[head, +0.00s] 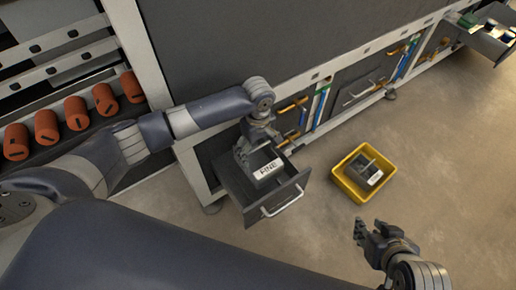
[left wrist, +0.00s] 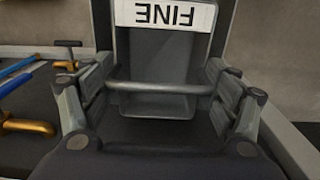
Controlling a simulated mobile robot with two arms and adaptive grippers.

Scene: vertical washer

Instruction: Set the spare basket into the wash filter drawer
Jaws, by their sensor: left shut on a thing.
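A dark grey basket with a white FINE label (head: 268,169) is at the pulled-out drawer (head: 293,190) in the head view. It looks to be within the drawer's opening, but I cannot tell whether it rests on the drawer floor. My left gripper (head: 254,138) is above the basket, shut on it. In the left wrist view, the basket (left wrist: 165,65) and its cross handle (left wrist: 160,87) lie between my left fingers (left wrist: 155,95). A second grey basket (head: 366,166) with a white label sits in a yellow bin (head: 345,188). My right gripper (head: 366,229) is open and empty.
Orange cylinders (head: 76,113) line a rack at the left. Another open drawer (head: 487,38) is at the far upper right. The floor around the yellow bin is clear.

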